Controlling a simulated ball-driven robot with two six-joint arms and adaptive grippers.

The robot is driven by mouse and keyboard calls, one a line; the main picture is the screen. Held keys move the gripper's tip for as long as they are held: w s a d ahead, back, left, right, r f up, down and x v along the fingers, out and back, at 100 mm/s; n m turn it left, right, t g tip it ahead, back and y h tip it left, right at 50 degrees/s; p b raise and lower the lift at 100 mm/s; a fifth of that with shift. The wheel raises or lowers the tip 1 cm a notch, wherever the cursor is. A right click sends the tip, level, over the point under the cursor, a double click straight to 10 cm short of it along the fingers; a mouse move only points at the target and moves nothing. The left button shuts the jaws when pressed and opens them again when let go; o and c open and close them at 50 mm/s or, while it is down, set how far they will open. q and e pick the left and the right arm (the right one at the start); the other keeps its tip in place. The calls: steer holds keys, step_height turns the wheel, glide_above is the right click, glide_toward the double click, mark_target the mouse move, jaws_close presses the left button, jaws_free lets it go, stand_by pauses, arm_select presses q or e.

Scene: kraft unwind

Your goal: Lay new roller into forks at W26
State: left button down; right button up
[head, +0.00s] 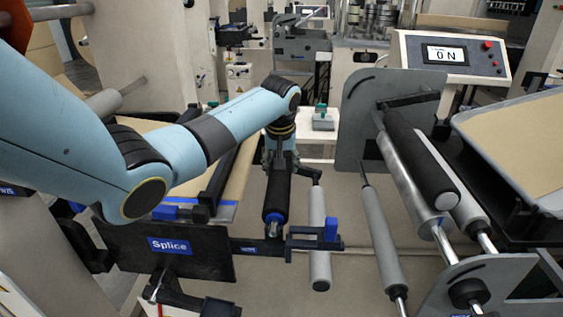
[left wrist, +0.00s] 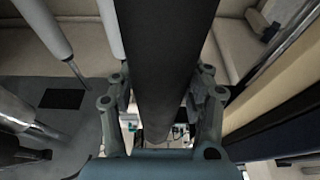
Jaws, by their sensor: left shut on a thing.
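My left gripper (head: 282,160) reaches in from the left and is shut on a black roller (head: 276,195). The roller's near end points toward the camera, with a blue ring and metal shaft tip just above a dark bar with a small blue label (head: 248,250), too small to read. A dark bracket with a blue latch (head: 331,230) is right beside that tip; I cannot tell whether they touch. In the left wrist view the black roller (left wrist: 165,60) runs between both fingers (left wrist: 163,95). My right gripper is not in view.
A grey roller (head: 318,215) hangs just right of the held one, with another (head: 380,230) beyond. A black "Splice" plate (head: 190,262) stands at lower left.

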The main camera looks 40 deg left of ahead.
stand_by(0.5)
arm_select(q)
steer(key=shift+f, duration=0.25)
stand_by(0.3)
steer(key=shift+c, duration=2.4)
jaws_free()
steer(key=shift+f, duration=0.1)
steer(key=v, duration=1.2)
steer(key=shift+d, duration=0.1)
